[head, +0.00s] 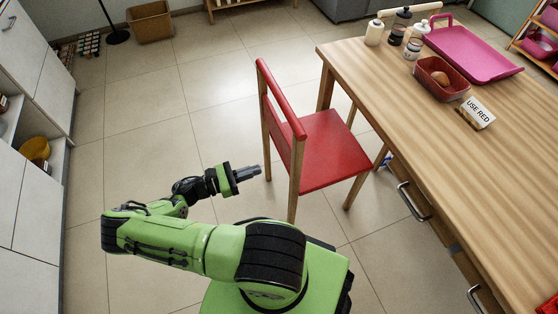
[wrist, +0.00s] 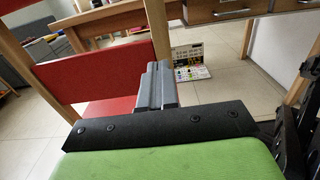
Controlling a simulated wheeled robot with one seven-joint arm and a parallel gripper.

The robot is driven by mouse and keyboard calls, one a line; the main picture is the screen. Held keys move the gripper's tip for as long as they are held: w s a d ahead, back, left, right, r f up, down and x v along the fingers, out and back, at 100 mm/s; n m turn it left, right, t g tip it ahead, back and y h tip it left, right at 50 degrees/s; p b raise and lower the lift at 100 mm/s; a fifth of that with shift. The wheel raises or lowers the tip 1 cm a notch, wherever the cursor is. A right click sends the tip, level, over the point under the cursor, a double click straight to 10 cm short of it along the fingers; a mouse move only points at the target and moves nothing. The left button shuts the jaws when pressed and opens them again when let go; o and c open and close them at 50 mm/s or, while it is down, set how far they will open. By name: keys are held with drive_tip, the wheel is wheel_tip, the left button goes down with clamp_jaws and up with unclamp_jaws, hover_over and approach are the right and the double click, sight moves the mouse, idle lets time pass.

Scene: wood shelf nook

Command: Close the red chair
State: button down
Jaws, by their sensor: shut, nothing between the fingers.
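The red chair (head: 329,150) stands beside the wooden table (head: 440,110), pulled out from it, with a red seat, red back panels and wooden legs. Its backrest is on the left, away from the table. My gripper (head: 256,171) is shut and empty, just left of the chair's near back post in the head view. In the wrist view my gripper (wrist: 152,72) points past a wooden post, with a red chair panel (wrist: 85,75) to its left. I cannot tell whether the fingers touch the chair.
The table holds a pink tray (head: 474,50), a red basket (head: 440,80), a "USE RED" sign (head: 478,112) and several bottles. Drawer handles (head: 413,203) stick out on its near side. White cabinets (head: 30,190) line the left. Open tiled floor lies left of the chair.

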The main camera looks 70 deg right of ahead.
sight(293, 158)
drive_tip(key=b+x, duration=0.1)
drive_tip(key=x, duration=0.9)
drive_tip(key=shift+s+d+f, duration=0.1)
drive_tip(key=shift+s+d, duration=0.05)
drive_tip(key=shift+s, duration=0.1)
